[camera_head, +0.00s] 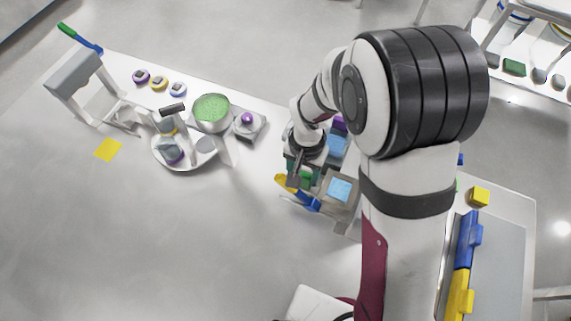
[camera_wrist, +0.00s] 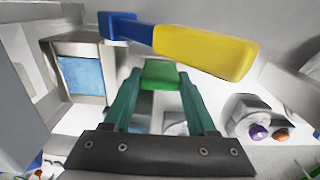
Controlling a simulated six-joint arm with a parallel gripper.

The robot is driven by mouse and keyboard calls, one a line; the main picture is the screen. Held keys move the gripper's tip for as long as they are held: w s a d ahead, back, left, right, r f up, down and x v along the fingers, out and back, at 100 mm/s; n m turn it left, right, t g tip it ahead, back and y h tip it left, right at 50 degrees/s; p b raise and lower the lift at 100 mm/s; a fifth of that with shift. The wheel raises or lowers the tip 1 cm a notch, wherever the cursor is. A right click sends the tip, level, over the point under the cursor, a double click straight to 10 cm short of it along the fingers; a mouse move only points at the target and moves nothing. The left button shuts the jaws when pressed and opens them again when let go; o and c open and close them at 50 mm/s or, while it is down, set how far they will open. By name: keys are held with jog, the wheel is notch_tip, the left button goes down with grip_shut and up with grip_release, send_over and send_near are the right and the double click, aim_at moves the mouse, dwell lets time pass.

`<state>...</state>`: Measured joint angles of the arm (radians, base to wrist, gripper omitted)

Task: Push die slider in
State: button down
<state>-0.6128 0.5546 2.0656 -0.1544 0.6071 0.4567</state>
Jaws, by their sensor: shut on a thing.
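My gripper (camera_wrist: 159,80) has its two teal fingers on either side of a green block (camera_wrist: 160,72) and is shut on it. In the head view my gripper (camera_head: 302,178) is low over the bench, with the green block (camera_head: 306,178) at its tip. A grey box with a light blue panel (camera_wrist: 82,72) is beside it, at the left in the wrist view; it also shows in the head view (camera_head: 341,189). I cannot tell whether the green block is the die slider's handle. My arm and fingers hide part of the machine around it.
A blue and yellow bar (camera_wrist: 200,50) lies just beyond my fingertips. A purple button (camera_wrist: 258,131) and an orange one (camera_wrist: 282,136) are at the right. In the head view, a green-filled bowl (camera_head: 211,109) and a white round dish (camera_head: 183,166) stand left on the bench.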

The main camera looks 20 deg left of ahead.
aim_at(333, 190)
jog(key=d, duration=0.8)
jog(key=shift+c, duration=2.4)
grip_release()
jog(key=shift+a+r, duration=0.1)
jog(key=shift+a, duration=0.05)
notch_tip(333, 190, up, 16)
